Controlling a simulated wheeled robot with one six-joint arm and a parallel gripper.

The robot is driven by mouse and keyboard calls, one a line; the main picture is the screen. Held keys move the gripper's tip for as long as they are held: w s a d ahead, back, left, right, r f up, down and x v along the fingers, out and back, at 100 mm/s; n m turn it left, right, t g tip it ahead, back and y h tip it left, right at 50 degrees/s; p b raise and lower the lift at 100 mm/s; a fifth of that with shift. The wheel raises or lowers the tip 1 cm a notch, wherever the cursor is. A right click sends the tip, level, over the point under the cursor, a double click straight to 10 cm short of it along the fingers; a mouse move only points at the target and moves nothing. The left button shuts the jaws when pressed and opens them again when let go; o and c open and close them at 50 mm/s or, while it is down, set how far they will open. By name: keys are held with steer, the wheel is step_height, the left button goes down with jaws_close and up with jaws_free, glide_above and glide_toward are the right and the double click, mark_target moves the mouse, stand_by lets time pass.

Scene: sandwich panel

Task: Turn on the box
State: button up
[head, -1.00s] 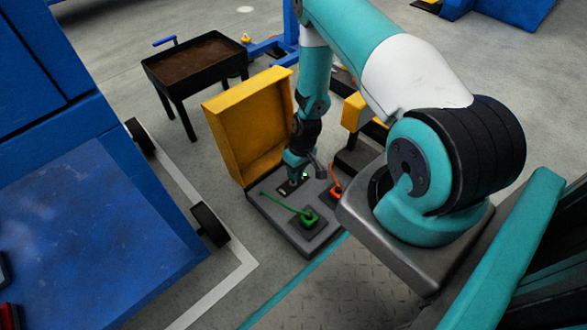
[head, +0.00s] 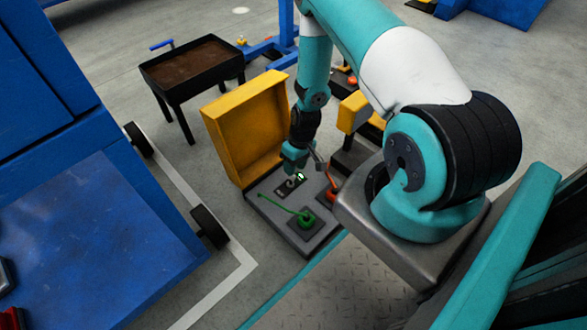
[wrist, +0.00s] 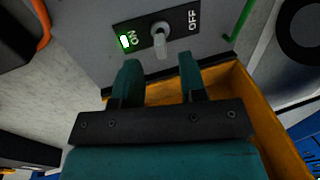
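The box is a grey panel (head: 268,212) with its yellow lid (head: 245,130) standing open. A black switch plate (head: 283,187) lies on it, and in the wrist view the plate (wrist: 178,24) reads ON on the left and OFF on the right. A grey switch knob (wrist: 160,42) sits between the words. A small green light (wrist: 125,41) glows beside ON; it also glows in the head view (head: 300,176). My gripper (wrist: 159,62) is open and empty. Its two fingers are apart on either side of the knob's line, short of the plate. In the head view my gripper (head: 296,160) is just above the plate.
A green plug with cable (head: 305,218) and an orange one (head: 332,193) sit on the panel near the switch. A yellow block (head: 355,112) stands to the right. A black tray table (head: 195,70) and a blue structure (head: 90,200) stand to the left.

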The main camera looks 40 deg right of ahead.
steer(key=p+v, duration=0.5)
steer(key=v, duration=0.9)
steer(key=shift+p, duration=0.4)
steer(key=shift+f, duration=0.1)
